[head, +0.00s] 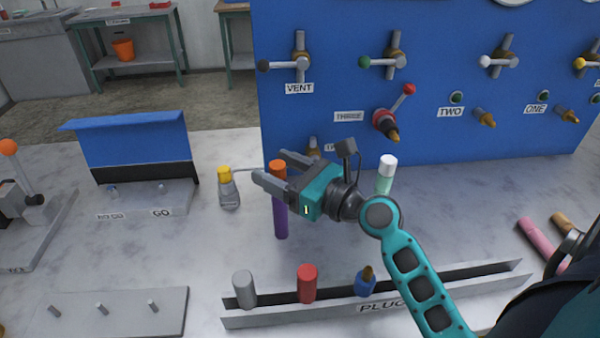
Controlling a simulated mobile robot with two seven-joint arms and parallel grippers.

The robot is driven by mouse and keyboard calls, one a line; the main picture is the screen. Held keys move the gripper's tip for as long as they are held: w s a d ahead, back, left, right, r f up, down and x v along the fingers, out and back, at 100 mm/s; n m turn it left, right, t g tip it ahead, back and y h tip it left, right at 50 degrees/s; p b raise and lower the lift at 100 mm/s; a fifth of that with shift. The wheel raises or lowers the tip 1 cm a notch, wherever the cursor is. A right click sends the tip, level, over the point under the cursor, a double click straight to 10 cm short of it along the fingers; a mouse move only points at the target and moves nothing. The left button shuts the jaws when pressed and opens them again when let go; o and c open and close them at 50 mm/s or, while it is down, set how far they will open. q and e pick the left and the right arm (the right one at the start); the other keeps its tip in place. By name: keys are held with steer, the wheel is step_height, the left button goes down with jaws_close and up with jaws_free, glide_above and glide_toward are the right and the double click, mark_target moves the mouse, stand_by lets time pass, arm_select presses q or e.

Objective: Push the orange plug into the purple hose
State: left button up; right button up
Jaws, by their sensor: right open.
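The orange plug (278,165) is upright at the top of the purple hose (281,217), which stands vertical in front of the blue panel. My right gripper (271,167) reaches in from the right with its fingers open. One finger passes in front of the place where plug and hose meet; the other is behind the plug. I cannot tell whether a finger touches the plug, or how deep the plug sits in the hose. My left gripper is out of view.
The plug rack (239,320) in front holds grey (244,290), red (307,284) and blue (365,284) pieces. A yellow-capped bottle (228,188) stands left of the hose. A white-topped green hose (386,174) is right of my gripper. Pink hose (541,243) lies far right.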

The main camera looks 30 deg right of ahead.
steer(key=b+v, duration=0.2)
steer(key=v, duration=1)
steer(key=shift+s, duration=0.25)
steer(key=shift+d, duration=0.1)
